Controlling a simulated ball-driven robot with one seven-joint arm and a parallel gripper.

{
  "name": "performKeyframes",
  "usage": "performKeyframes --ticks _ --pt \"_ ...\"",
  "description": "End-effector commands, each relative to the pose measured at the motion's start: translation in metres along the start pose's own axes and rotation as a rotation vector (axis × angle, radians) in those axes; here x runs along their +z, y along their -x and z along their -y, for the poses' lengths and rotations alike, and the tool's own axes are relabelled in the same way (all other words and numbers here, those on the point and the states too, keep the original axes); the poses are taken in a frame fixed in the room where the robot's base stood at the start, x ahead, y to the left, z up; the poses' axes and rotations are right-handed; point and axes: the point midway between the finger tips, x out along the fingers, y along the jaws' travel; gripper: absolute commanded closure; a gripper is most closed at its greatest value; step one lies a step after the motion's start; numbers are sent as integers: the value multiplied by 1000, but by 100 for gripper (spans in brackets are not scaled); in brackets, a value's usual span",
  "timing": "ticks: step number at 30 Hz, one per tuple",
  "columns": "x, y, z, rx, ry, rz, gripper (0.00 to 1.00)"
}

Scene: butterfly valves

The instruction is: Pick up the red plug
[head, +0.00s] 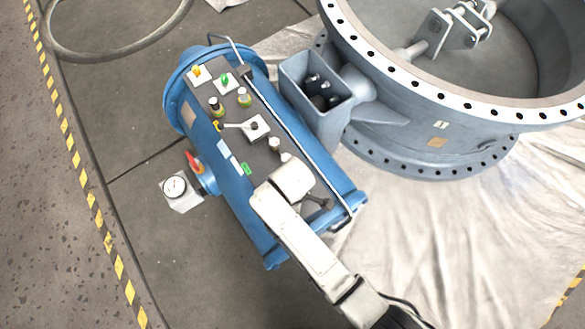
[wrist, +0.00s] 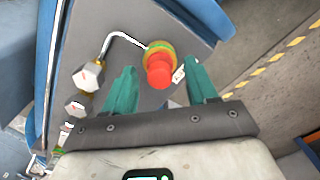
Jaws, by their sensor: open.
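The red plug (wrist: 159,76) shows in the wrist view as a round red cap on a yellow-green ring, set on the grey panel. My gripper (wrist: 160,70) is open. Its two teal fingers are apart, one on each side of the plug in the picture, and nothing is held between them. I cannot tell how far the fingertips are above the plug. In the head view, my arm covers the lower part of the panel (head: 262,155), and neither the plug nor the fingers can be made out there.
The panel tops a blue cylinder (head: 232,205). It carries several small valves and a thin lever (head: 235,126). A bent metal rod (wrist: 115,38) and a hexagonal knob (wrist: 88,78) are left of the plug. A large flanged valve (head: 440,125) stands right.

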Motion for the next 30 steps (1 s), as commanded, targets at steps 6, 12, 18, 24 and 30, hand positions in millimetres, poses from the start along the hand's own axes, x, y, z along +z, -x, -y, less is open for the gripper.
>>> performKeyframes --ticks 6,12,18,24,30 --pt "0 -4 0 2 -1 -1 43" --pt "0 -4 0 1 -1 -1 54" --pt "0 -4 0 1 -1 -1 73" --pt "0 -4 0 1 -1 -1 92" --pt "0 -4 0 1 -1 -1 100"
